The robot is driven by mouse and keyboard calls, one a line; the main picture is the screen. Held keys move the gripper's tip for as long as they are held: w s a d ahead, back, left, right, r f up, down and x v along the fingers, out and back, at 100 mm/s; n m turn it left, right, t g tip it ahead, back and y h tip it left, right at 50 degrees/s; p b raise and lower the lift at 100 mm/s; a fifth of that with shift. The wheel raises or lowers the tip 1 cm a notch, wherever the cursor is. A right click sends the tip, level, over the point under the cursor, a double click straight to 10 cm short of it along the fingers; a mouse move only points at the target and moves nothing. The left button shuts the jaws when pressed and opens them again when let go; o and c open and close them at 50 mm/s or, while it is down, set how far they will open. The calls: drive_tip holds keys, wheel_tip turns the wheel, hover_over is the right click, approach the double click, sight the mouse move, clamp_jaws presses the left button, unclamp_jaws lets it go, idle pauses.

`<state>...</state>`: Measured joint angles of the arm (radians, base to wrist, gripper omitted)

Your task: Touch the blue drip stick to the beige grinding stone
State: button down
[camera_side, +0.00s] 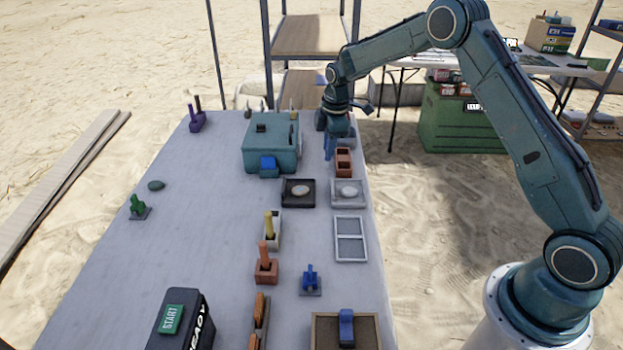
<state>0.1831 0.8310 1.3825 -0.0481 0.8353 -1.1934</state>
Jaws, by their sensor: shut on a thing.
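My gripper (337,132) is at the far right part of the table, shut on a slim blue stick, which looks like the blue drip stick (329,149). The stick points down beside an orange-brown two-hole block (343,162); whether they touch is unclear. A pale beige round stone (300,190) lies in a dark square tray (285,202), nearer the camera than my gripper and apart from the stick. A second pale, whiter round stone (348,191) lies in a light grey tray (335,203) to its right. Which is the beige grinding stone is hard to tell.
A teal box (257,155) stands left of my gripper. Nearer are a white two-part frame (350,240), a yellow stick (269,226) in a holder, an orange stick (265,254) in a block and a blue piece (310,280). The table's left middle is mostly clear.

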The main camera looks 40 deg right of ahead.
drive_tip(key=w+a+t, duration=0.1)
drive_tip(key=w+a, duration=0.3)
drive_tip(key=a, duration=0.1)
drive_tip(key=shift+w+a+f, duration=0.15)
drive_tip(key=shift+a+f, duration=0.05)
drive_tip(key=shift+a, duration=0.05)
drive_tip(key=shift+f, duration=0.15)
drive_tip(key=shift+f, duration=2.75)
drive_tip(key=shift+f, duration=0.75)
idle(1.3)
drive_tip(key=shift+r, duration=0.2)
wheel_tip(320, 180, up, 8)
idle(1.6)
drive_tip(key=shift+f, duration=0.1)
